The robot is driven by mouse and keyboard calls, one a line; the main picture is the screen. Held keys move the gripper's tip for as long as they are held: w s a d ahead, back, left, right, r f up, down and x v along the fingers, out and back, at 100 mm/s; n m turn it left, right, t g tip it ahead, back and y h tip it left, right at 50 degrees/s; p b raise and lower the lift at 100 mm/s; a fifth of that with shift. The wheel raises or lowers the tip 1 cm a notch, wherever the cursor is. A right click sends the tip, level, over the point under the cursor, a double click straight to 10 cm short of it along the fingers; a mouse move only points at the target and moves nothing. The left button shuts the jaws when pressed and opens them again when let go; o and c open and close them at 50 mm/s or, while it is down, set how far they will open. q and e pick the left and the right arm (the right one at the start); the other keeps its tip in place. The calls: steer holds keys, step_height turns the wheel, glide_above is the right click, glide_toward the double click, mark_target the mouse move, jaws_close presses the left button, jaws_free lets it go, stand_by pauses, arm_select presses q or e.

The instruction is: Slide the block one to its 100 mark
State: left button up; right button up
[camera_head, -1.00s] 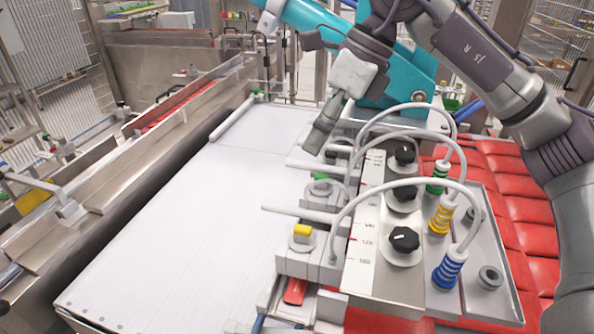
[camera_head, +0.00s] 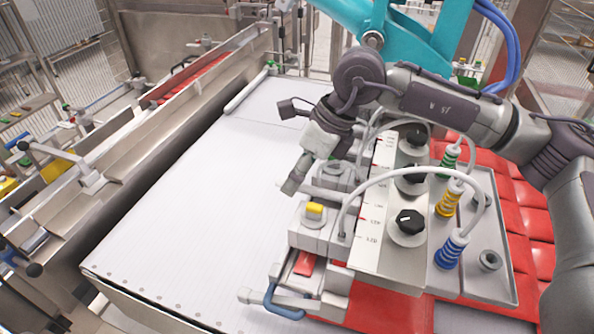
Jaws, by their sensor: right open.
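A panel with sliding blocks stands at the right of the white table. The nearest block (camera_head: 318,241) has a yellow button on top and sits beside a white scale strip (camera_head: 369,233) with red marks and numbers. A second grey block (camera_head: 331,176) is behind it, partly hidden by my right gripper. I cannot tell which block is block one, nor read the marks surely. My right gripper (camera_head: 293,186) is open, pointing down to the left, just behind and above the yellow-buttoned block, and seems empty. Whether it touches a block is unclear. My left gripper is not in view.
Black knobs (camera_head: 408,224) and a looping white hose (camera_head: 405,176) with blue, yellow and green ringed fittings stand right of the scale. A red quilted surface (camera_head: 521,235) lies beyond. The white table (camera_head: 190,210) is clear at left. A blue handle (camera_head: 286,309) is at the front.

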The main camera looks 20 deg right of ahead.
steer(key=shift+f, duration=0.15)
jaws_close()
